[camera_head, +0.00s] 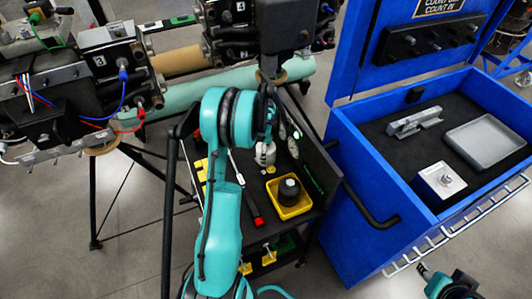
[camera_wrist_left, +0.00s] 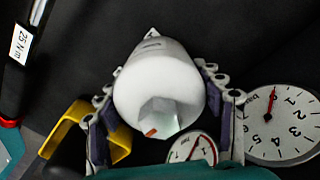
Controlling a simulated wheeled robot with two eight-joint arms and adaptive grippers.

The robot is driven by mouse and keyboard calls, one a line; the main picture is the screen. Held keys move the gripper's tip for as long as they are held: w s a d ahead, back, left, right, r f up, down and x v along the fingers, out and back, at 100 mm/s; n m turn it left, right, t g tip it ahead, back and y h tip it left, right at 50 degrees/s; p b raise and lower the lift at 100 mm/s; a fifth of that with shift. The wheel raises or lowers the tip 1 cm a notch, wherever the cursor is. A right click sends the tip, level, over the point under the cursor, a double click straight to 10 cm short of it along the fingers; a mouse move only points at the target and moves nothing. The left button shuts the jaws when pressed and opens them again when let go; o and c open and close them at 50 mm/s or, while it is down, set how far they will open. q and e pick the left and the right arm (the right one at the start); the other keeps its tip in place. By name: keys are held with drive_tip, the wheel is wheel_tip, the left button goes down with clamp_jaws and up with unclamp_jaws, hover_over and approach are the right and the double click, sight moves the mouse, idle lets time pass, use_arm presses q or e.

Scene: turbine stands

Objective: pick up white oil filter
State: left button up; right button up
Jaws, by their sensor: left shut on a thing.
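The white oil filter (camera_head: 264,155) is a white cylinder on the dark cart top, partly hidden by my left arm in the head view. In the left wrist view the white oil filter (camera_wrist_left: 155,85) fills the middle, with a faceted end facing the camera. My left gripper (camera_wrist_left: 158,78) is shut on it, one finger against each side. In the head view my left gripper (camera_head: 267,140) is mostly hidden behind its own arm. Part of my right arm's end (camera_head: 450,286) shows at the lower right edge, cut off by the frame.
A yellow tray (camera_head: 303,207) with a black round part stands on the cart in front of the filter. Round gauges (camera_wrist_left: 285,122) lie close to the filter. A torque wrench (camera_wrist_left: 20,60) lies at the left. The blue cabinet (camera_head: 372,240) stands right of the cart.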

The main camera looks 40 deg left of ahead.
use_arm(q)
drive_tip(key=shift+r, duration=0.1)
wheel_tip(320, 180, up, 10)
drive_tip(key=p, duration=0.2)
drive_tip(key=shift+p, duration=0.35)
